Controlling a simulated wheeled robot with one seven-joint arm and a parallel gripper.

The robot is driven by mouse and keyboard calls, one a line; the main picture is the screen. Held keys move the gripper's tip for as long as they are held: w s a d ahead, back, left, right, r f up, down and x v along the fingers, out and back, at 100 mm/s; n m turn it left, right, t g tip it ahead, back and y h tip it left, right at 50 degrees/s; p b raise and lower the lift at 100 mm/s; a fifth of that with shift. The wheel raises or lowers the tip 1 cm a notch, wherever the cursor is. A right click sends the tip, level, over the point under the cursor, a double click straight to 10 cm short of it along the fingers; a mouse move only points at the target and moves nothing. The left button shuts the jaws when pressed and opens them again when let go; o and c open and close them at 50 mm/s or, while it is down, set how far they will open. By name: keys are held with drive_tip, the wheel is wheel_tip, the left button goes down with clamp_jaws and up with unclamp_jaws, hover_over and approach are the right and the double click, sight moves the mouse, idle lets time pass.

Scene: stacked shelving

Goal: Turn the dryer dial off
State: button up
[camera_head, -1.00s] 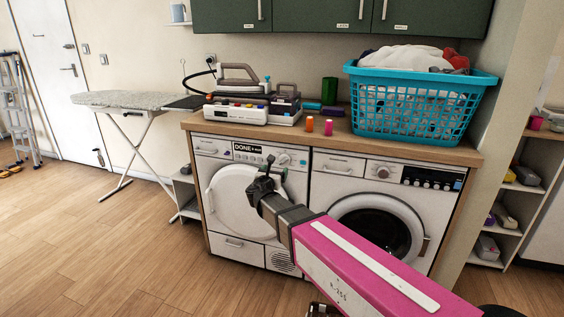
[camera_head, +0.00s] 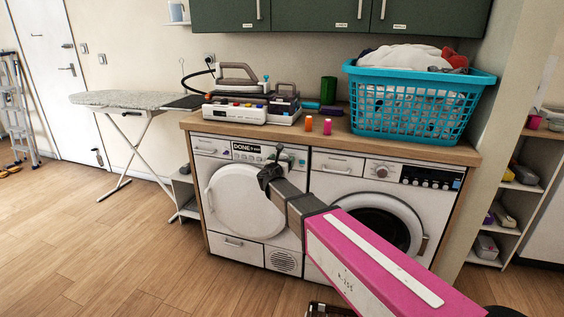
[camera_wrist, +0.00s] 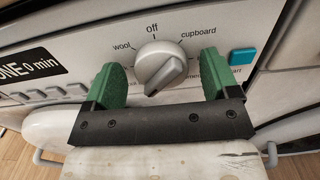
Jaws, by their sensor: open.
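The white dryer (camera_head: 240,205) is the left machine under the counter. Its silver-grey dial (camera_wrist: 158,64) fills the middle of the wrist view, with "off" printed above it, "wool" to the left and "cupboard" to the right. The dial's raised grip slants from lower left to upper right and does not line up with "off". My gripper (camera_wrist: 161,68) is open, with one green finger on each side of the dial and gaps between. In the head view my gripper (camera_head: 279,160) is at the dryer's top panel and covers much of the dial.
The dryer's display (camera_wrist: 30,67) reads "DONE 0 min", with a row of buttons below and a teal button (camera_wrist: 243,56) right of the dial. A washing machine (camera_head: 385,205) stands to the right. A turquoise laundry basket (camera_head: 415,105) is on the counter above. The floor to the left is open.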

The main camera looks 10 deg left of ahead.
drive_tip(key=c, duration=0.9)
drive_tip(key=shift+m, duration=0.5)
drive_tip(key=m, duration=0.4)
drive_tip(key=shift+d+m, duration=0.1)
drive_tip(key=shift+m, duration=0.2)
drive_tip(key=m, duration=0.6)
drive_tip(key=shift+d+f+m, duration=0.15)
drive_tip(key=shift+m, duration=0.15)
drive_tip(key=m, duration=0.7)
drive_tip(key=shift+f, duration=0.15)
drive_tip(key=m, duration=0.3)
drive_tip(key=shift+f+m, duration=0.1)
drive_tip(key=shift+m, duration=2.2)
drive_tip(key=shift+f, duration=0.1)
